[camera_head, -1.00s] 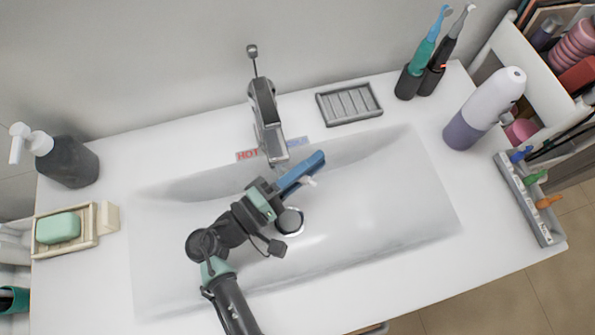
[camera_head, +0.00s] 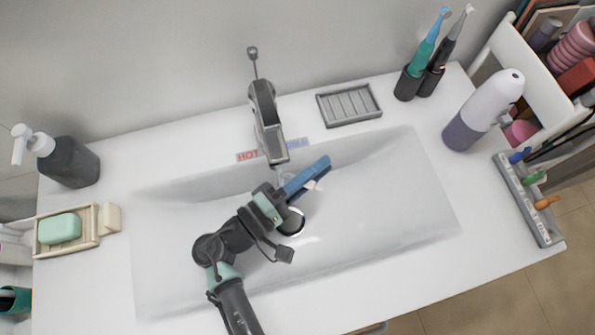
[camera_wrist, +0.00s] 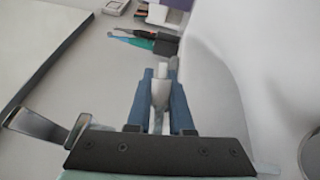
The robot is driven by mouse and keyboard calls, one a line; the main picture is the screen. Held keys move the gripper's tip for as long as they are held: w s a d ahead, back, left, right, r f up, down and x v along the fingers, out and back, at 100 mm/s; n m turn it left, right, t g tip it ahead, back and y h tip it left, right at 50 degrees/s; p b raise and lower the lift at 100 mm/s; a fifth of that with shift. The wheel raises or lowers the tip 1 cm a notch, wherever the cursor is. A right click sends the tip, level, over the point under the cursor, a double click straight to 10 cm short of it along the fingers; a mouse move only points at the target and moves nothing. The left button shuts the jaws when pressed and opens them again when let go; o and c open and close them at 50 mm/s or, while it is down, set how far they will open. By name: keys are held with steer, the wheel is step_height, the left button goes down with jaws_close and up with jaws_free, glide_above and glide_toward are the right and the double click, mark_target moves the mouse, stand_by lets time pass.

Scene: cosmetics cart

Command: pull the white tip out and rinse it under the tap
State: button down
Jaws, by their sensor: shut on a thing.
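My gripper (camera_head: 308,178), with blue fingers, is over the white sink basin (camera_head: 390,210), just in front of the tap's spout and a little to its right. In the wrist view its two fingers (camera_wrist: 160,95) are closed on the white tip (camera_wrist: 159,88), which lies between them. In the head view a small part of the white tip (camera_head: 311,184) shows at the fingers' lower edge. The grey metal tap (camera_head: 266,115) stands at the basin's back edge, and part of it shows at the wrist view's left (camera_wrist: 40,124). I cannot tell whether water is running.
A grey rack (camera_head: 522,190) with blue, green and orange tips lies at the right. A white and purple bottle (camera_head: 485,108), toothbrushes in holders (camera_head: 408,84) and a grey soap dish (camera_head: 349,104) stand behind. A pump bottle (camera_head: 68,160) and green soap (camera_head: 58,228) are left.

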steer(key=shift+s+p, duration=0.7)
steer(key=shift+s, duration=2)
steer(key=shift+r, duration=0.15)
steer(key=s+r+p, duration=0.4)
steer(key=s+p, duration=0.1)
steer(key=shift+r+p, duration=0.4)
